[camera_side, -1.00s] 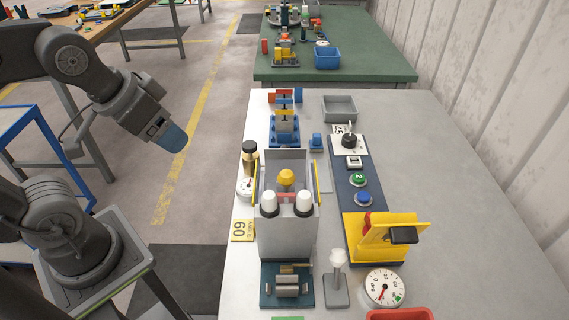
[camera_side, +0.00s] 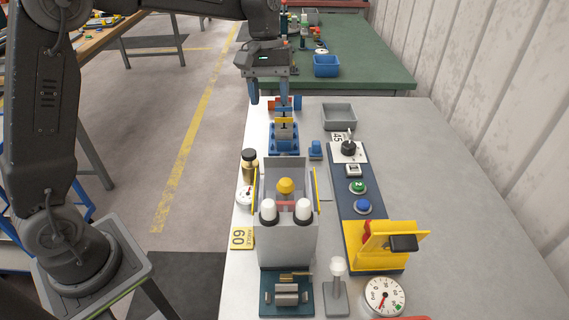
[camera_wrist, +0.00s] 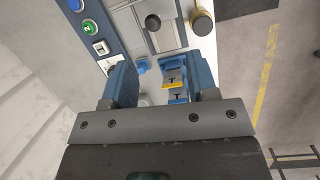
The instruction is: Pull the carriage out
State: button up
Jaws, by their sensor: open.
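What looks like the carriage is a blue piece with a grey block and a yellow-edged plate (camera_side: 284,138), behind the grey bender housing (camera_side: 287,240). In the wrist view its yellow edge and blue parts (camera_wrist: 173,86) show between my fingers. My gripper (camera_side: 269,98) is open and points down above the far end of the bench, a little behind and above that piece. In the wrist view, my blue fingers (camera_wrist: 161,70) stand apart with nothing held. I cannot tell the exact height gap, and part of the piece is hidden by the gripper body in the wrist view.
A dark control panel (camera_side: 358,190) with buttons and a knob runs along the right, with a yellow bracket (camera_side: 385,245) in front. A grey bin (camera_side: 339,115) stands at the back right. A gauge and brass-topped cylinder (camera_side: 250,164) are at the left. The bench's right side is clear.

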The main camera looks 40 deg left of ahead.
aim_at(284, 164)
jog(key=w+f+n+g, duration=0.2)
jog(key=w+f, duration=0.3)
jog(key=f, duration=0.1)
jog(key=shift+h, duration=0.4)
jog(key=x, duration=1.3)
jog(key=shift+a+f, duration=0.1)
jog(key=shift+a, duration=0.05)
jog(key=shift+c, duration=0.5)
grip_shut()
